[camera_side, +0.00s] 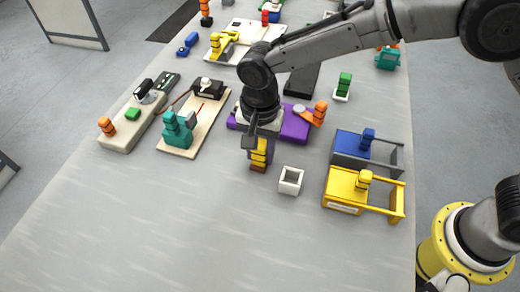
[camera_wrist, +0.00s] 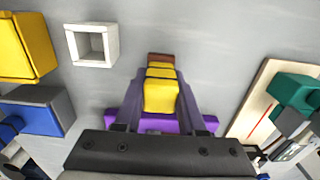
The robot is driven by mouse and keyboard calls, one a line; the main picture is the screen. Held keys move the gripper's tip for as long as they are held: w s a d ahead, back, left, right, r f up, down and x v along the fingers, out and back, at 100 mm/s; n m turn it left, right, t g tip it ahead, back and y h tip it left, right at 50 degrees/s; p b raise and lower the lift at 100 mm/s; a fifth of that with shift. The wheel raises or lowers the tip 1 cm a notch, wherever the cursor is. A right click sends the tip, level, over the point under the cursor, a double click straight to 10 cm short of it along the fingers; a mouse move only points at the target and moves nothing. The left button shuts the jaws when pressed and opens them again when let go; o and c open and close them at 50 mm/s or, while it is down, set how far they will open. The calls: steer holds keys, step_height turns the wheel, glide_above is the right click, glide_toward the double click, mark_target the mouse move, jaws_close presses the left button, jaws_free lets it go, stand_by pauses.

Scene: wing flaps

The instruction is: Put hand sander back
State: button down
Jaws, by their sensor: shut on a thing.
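A yellow ribbed piece with a brown end (camera_side: 258,160), apparently the hand sander, hangs below my gripper (camera_side: 257,150). In the wrist view the sander (camera_wrist: 160,96) sits between the two purple-grey fingers of my gripper (camera_wrist: 160,82), which are shut on it. Its brown end points away from the palm. A white open square holder (camera_side: 290,180) stands just right of the sander in the side view; it shows at upper left in the wrist view (camera_wrist: 92,42) and looks empty. Whether the sander's brown end touches the table cannot be told.
A purple base (camera_side: 295,127) with an orange-handled tool (camera_side: 319,113) lies behind my gripper. Blue (camera_side: 352,150) and yellow (camera_side: 345,190) boxes with frames stand right. A wooden board with a teal tool (camera_side: 178,133) lies left. The front table (camera_side: 190,230) is clear.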

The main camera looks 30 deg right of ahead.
mark_target(260, 144)
steer(key=shift+f, duration=0.15)
steer(key=c, duration=0.5)
jaws_free()
step_height(260, 144, up, 12)
steer(key=shift+f, duration=0.15)
steer(key=shift+r, duration=0.35)
